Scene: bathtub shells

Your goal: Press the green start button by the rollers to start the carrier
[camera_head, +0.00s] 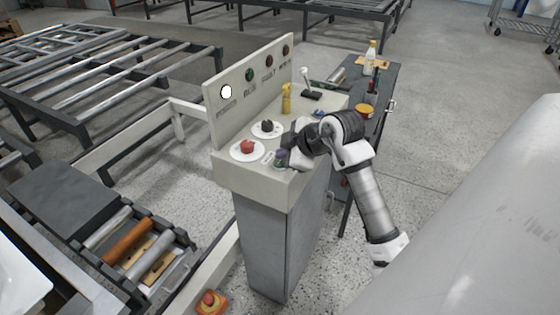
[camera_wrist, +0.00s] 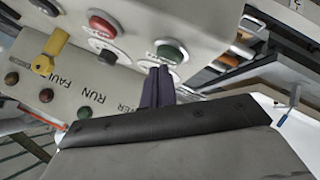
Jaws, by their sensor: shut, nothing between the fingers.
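The green start button (camera_wrist: 170,52), with a pale ring around it, is on the console (camera_head: 235,178). My gripper (camera_wrist: 160,72) is shut and empty, its dark purple fingertips close to the green button in the wrist view. I cannot tell whether they touch it. In the head view my gripper (camera_head: 281,158) is at the console's front right corner, and it largely hides the green button. The short rollers (camera_head: 128,241) lie at the lower left, in a dark frame beside the console.
A red button (camera_head: 248,147), a black knob (camera_head: 267,126) and a yellow item (camera_head: 286,100) are on the console top. The upright panel has a lit white lamp (camera_head: 226,92) over POWER. A dark side table (camera_head: 385,85) holds bottles behind my arm.

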